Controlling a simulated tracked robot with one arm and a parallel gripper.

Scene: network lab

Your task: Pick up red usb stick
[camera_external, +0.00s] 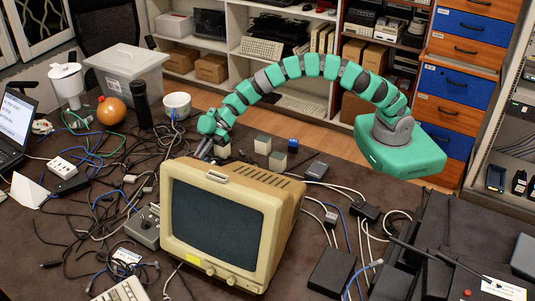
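I cannot make out a red usb stick in this view. My gripper (203,150) is at the end of the green and grey arm, pointing down just behind the beige monitor (232,221). Its fingertips are small and partly lost against the dark table and cables, so I cannot tell whether it is open or shut or whether it holds anything. The monitor hides the part of the table below and in front of the gripper.
Small cubes (262,144) and a blue block (293,145) stand right of my gripper. Cables clutter the table's left. Black devices (440,245) fill the front right.

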